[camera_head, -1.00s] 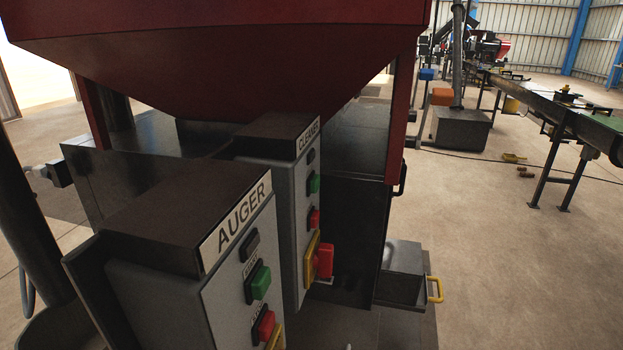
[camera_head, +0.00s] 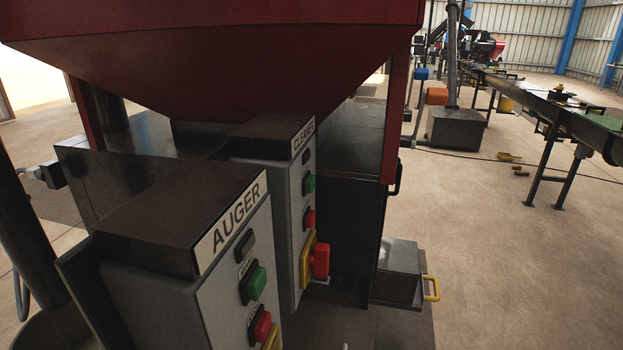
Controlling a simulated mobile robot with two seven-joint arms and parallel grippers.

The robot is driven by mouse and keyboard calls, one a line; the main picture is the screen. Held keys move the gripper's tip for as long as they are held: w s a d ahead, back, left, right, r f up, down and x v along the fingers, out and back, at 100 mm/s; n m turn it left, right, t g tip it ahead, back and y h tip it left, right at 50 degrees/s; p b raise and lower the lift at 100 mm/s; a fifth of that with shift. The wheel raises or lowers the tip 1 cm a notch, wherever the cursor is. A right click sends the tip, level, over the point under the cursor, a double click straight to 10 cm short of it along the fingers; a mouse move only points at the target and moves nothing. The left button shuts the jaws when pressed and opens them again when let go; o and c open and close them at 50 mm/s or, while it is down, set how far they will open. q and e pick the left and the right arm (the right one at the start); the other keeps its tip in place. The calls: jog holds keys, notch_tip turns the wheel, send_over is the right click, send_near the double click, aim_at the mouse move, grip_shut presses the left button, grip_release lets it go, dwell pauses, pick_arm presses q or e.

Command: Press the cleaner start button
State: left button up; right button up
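The cleaner control box (camera_head: 270,189) stands behind and to the right of the auger box, with a "CLEANER" label partly cut off at its top right. On its face are a green button (camera_head: 309,184), a red button (camera_head: 309,219) below it, and a large red switch (camera_head: 320,261) on a yellow plate. The green button is seen at a steep angle; its lettering is too small to read. The nearer auger box (camera_head: 165,237) has its own green button (camera_head: 256,283) and red button (camera_head: 261,325). Neither of my grippers is in view.
A large dark red hopper (camera_head: 215,65) hangs above the boxes. A dark metal drawer (camera_head: 398,283) with a yellow handle (camera_head: 432,288) sticks out at the lower right. Open concrete floor (camera_head: 480,240) lies to the right, before a conveyor (camera_head: 545,108).

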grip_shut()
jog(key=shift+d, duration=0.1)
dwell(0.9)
